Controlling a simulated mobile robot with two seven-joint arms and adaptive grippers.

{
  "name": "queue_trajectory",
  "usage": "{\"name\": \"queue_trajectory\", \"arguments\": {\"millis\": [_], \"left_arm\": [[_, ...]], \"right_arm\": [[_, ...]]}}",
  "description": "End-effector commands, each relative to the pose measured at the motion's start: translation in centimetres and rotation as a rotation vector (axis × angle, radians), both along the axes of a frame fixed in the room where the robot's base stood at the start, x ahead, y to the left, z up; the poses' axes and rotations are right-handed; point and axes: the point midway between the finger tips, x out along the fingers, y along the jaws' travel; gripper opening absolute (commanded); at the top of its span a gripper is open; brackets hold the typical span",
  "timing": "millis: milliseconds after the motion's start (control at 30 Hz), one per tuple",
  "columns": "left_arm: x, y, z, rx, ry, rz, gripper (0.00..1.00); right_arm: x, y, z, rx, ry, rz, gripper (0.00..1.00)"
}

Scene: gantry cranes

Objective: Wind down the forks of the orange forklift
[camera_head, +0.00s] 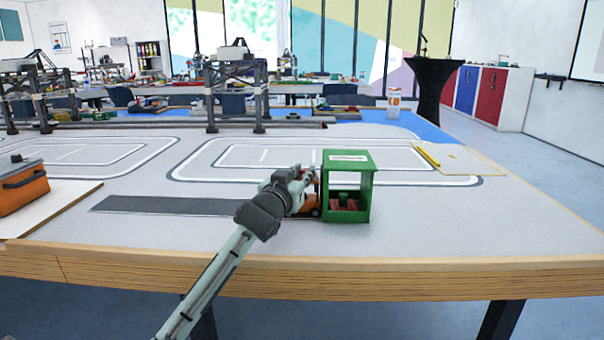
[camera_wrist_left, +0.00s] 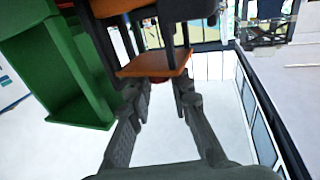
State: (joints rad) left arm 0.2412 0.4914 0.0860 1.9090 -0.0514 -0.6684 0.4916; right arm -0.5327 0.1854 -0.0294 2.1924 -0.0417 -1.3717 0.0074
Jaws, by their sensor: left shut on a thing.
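The orange forklift (camera_head: 314,208) stands on the table against the left side of a green open-sided box. My left gripper (camera_head: 305,180) covers much of it. In the left wrist view an orange plate of the forklift (camera_wrist_left: 155,63) and its dark posts lie just beyond the fingertips. My left gripper (camera_wrist_left: 160,84) is shut on a small red part there, which looks like a knob and is mostly hidden. The forks cannot be made out. My right gripper is not in view.
The green box (camera_head: 349,157) holds reddish pieces and stands close on the right; it also shows in the left wrist view (camera_wrist_left: 55,65). An orange toolbox (camera_head: 22,189) sits on a board at the left. Dark gantry cranes (camera_head: 235,88) stand farther back. The table's right front is clear.

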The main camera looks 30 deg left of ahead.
Motion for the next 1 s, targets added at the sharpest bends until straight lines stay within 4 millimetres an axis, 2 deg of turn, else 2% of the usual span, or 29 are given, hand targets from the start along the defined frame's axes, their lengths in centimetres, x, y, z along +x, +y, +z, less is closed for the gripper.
{"name": "queue_trajectory", "arguments": {"millis": [33,67,200,567,667,1000], "left_arm": [[0.0,0.0,0.1,0.001,-0.003,0.0,0.0],[0.0,0.0,0.1,0.001,-0.003,0.0,0.23],[0.0,0.0,0.1,0.001,-0.002,0.0,0.41],[0.0,0.0,0.5,0.001,-0.003,-0.001,0.41],[0.0,0.0,1.8,0.002,-0.006,0.0,0.41],[0.0,0.0,8.2,0.002,-0.006,-0.001,0.41]], "right_arm": [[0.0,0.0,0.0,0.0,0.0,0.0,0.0],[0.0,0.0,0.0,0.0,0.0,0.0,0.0],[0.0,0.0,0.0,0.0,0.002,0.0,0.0],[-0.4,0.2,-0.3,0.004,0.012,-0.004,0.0],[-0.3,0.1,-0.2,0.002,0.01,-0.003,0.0],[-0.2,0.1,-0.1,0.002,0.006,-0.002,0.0]]}}
